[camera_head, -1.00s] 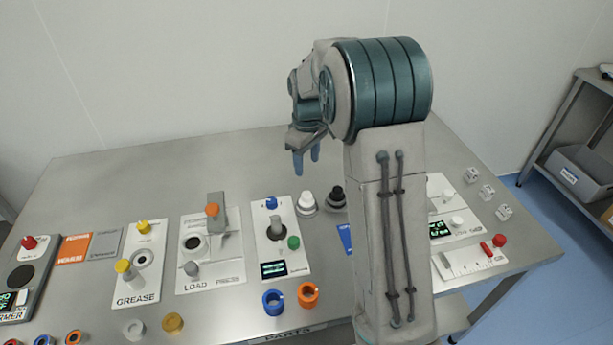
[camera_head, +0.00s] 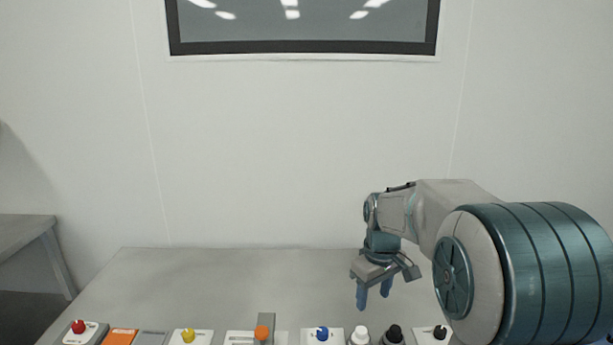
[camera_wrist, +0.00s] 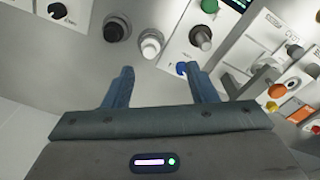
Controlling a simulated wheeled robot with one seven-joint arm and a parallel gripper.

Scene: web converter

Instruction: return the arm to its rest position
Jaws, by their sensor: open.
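My gripper (camera_head: 373,294) hangs above the right part of the steel table (camera_head: 240,275), its two blue fingers pointing down. My arm reaches in from the right of the head view. In the wrist view my gripper (camera_wrist: 158,88) has its fingers apart with nothing between them. Past the fingertips lie a white knob (camera_wrist: 150,44) and a black knob (camera_wrist: 116,28), both clear of the fingers.
Along the table's near edge in the head view stand a red button (camera_head: 78,327), an orange plate (camera_head: 120,337), a yellow knob (camera_head: 188,335), an orange-topped lever (camera_head: 263,332) and a blue knob (camera_head: 322,334). The table's back half is bare. Another table (camera_head: 25,232) stands far left.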

